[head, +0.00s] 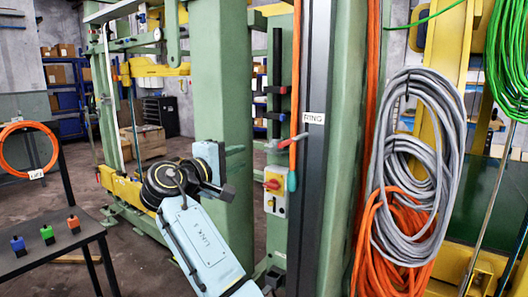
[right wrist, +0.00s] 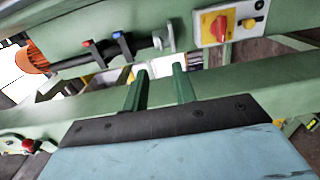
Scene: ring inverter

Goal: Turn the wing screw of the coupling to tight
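A grey metal fitting (head: 274,145) sits on the green post, above the switch box and below the blue and red handles. It also shows in the right wrist view (right wrist: 163,39), beyond my fingertips. It may be the coupling with its wing screw, but it is too small to tell, and so is the screw's setting. My right gripper (head: 231,170) is left of the post, apart from the fitting. In the right wrist view its two green fingers (right wrist: 160,76) stand apart with nothing between them. My left gripper is not in view.
A switch box (head: 275,190) with a red knob on yellow is below the fitting. An orange hose (head: 297,70) hangs just right of it, ending in a teal piece. Grey cable coils (head: 420,130) hang at right. A dark table (head: 45,250) with small coloured blocks stands at left.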

